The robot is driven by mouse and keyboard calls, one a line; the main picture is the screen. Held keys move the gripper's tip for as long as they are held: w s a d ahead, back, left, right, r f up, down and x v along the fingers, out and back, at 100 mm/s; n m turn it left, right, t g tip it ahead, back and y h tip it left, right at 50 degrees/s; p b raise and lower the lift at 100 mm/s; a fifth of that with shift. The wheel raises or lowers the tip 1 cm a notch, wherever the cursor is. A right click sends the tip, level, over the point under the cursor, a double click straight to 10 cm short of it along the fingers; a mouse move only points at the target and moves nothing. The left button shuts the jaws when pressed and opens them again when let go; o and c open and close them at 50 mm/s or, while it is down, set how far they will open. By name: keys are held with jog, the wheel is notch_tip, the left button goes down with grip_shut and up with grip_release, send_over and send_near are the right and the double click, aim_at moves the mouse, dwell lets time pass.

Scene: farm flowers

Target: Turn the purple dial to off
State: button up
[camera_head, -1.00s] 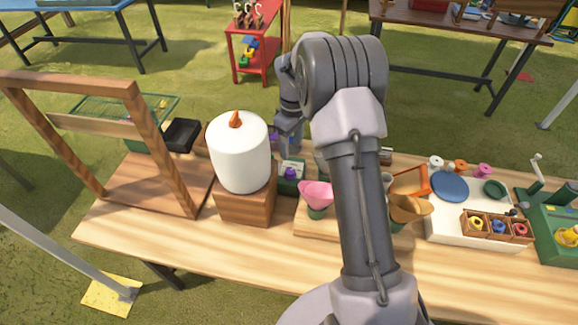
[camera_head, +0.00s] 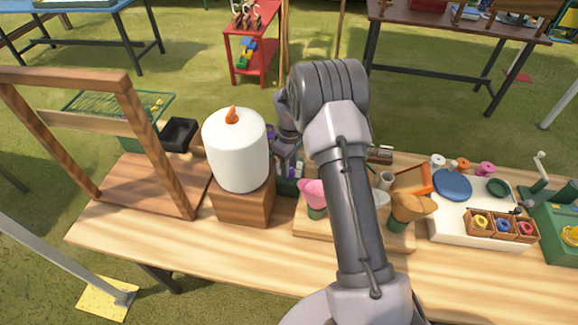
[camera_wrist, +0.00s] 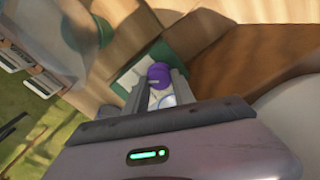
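The purple dial (camera_wrist: 160,75) sits on a green and white box (camera_wrist: 126,82), seen in the wrist view. In the head view a small bit of the dial (camera_head: 291,173) shows beside the wooden block, on the green box (camera_head: 287,188), mostly hidden by my gripper. My gripper (camera_head: 286,168) points down at the dial from close above. In the wrist view its two fingers (camera_wrist: 160,88) are a little apart, one on each side of the dial. I cannot tell whether they touch it.
A large white candle-shaped object (camera_head: 236,150) on a wooden block (camera_head: 244,204) stands close left of my gripper. Pink (camera_head: 313,192) and tan (camera_head: 410,207) flower-like pieces stand to the right. A wooden frame (camera_head: 157,150) stands at the left. The table front (camera_head: 200,258) is clear.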

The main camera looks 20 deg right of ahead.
jog(key=m, duration=0.5)
jog(key=shift+b, duration=0.3)
grip_shut()
jog(key=o, duration=1.1)
grip_release()
